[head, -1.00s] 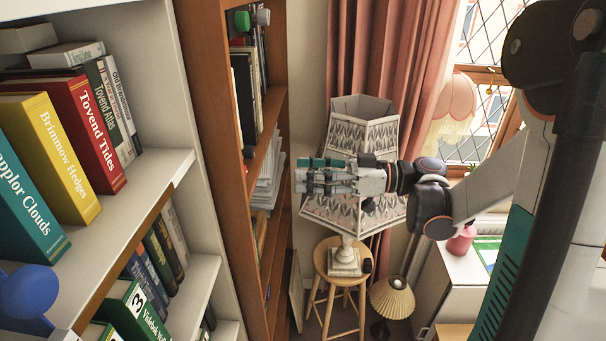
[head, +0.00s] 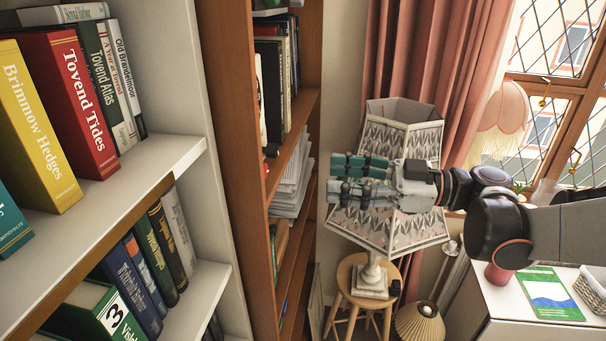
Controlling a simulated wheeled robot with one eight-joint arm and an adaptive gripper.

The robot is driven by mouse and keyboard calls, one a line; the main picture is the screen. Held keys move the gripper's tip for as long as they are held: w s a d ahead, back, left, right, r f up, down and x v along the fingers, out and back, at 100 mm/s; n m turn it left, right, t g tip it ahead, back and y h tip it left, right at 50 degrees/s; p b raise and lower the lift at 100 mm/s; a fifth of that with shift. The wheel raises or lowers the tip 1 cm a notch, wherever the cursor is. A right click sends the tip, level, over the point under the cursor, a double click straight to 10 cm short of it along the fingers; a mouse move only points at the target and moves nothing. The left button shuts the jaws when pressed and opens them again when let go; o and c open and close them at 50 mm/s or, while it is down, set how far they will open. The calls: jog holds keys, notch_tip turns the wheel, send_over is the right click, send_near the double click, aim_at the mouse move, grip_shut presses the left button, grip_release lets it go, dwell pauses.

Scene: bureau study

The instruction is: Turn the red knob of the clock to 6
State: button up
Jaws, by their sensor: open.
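My gripper (head: 345,180) is open and empty. It is held in the air in the middle of the head view, in front of a patterned lampshade (head: 425,130), with its fingers pointing left toward the wooden bookcase. No clock and no red knob of a clock can be made out in the head view.
A white bookshelf (head: 165,150) with several books fills the left side. A wooden bookcase (head: 228,130) stands beyond it. The lamp rests on a wooden stool (head: 350,290). A white cabinet (head: 500,300) is at the lower right, under the window. Pink curtains (head: 425,60) hang behind.

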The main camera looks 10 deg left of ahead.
aim_at(266, 171)
jog(key=a, duration=0.4)
jog(key=a+p, duration=0.1)
jog(key=a, duration=0.4)
jog(key=w+a, duration=0.1)
jog(key=a, duration=0.3)
jog(key=shift+a, duration=0.4)
jog(key=c, duration=1.1)
